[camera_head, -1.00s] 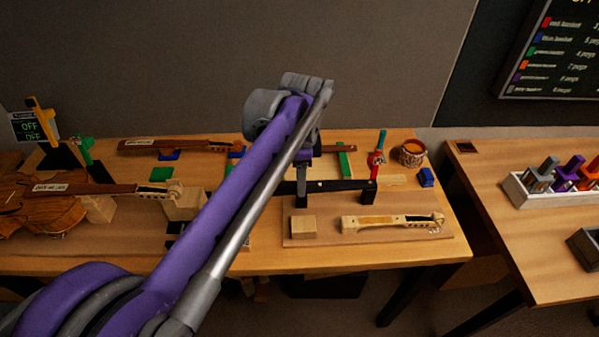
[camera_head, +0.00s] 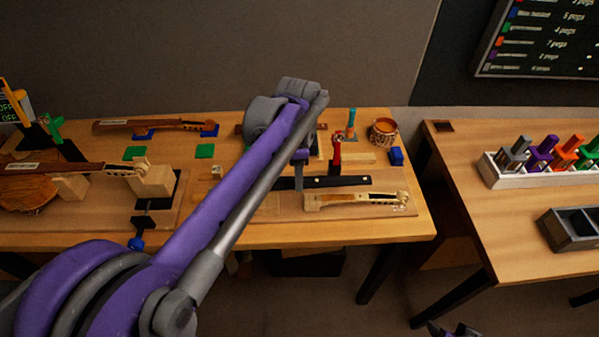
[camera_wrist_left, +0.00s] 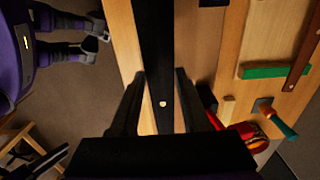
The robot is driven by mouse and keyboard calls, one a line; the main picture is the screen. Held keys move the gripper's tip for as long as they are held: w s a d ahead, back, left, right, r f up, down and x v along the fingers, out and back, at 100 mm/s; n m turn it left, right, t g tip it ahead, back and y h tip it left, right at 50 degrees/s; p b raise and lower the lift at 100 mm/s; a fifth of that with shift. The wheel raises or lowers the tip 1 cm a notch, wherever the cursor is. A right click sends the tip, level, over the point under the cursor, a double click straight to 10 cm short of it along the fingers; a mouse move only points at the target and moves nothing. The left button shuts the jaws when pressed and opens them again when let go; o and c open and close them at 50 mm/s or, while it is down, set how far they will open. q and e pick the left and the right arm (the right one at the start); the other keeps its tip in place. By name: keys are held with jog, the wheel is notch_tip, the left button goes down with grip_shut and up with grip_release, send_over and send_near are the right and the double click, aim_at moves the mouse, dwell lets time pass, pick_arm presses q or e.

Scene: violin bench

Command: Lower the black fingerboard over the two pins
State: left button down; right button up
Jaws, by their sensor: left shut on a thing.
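The black fingerboard (camera_head: 345,181) is a long dark bar held level behind the pale violin neck (camera_head: 350,201) in the head view. My left gripper (camera_head: 299,184) is shut on it towards its left part. In the left wrist view the fingerboard (camera_wrist_left: 156,45) runs between the two dark fingers of my left gripper (camera_wrist_left: 161,75), and a small pale dot shows on it. The neck lies on a thin board, its scroll to the right. I cannot make out the two pins. A purple and grey part of mine (camera_head: 455,329), perhaps the right gripper, shows at the bottom edge.
A red clamp-like tool (camera_head: 336,152) stands just behind the fingerboard. A round jar (camera_head: 383,131) and a blue block (camera_head: 396,156) are to the back right. A green block (camera_head: 205,151) lies left of my arm. A peg rack (camera_head: 520,176) stands on the right table.

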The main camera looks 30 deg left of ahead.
pick_arm(q)
jog(key=shift+f+b, duration=1.3)
jog(key=shift+f, duration=1.1)
jog(key=shift+f, duration=0.6)
jog(key=shift+f+b, duration=0.35)
jog(key=shift+f, duration=0.05)
dwell(0.9)
dwell(0.6)
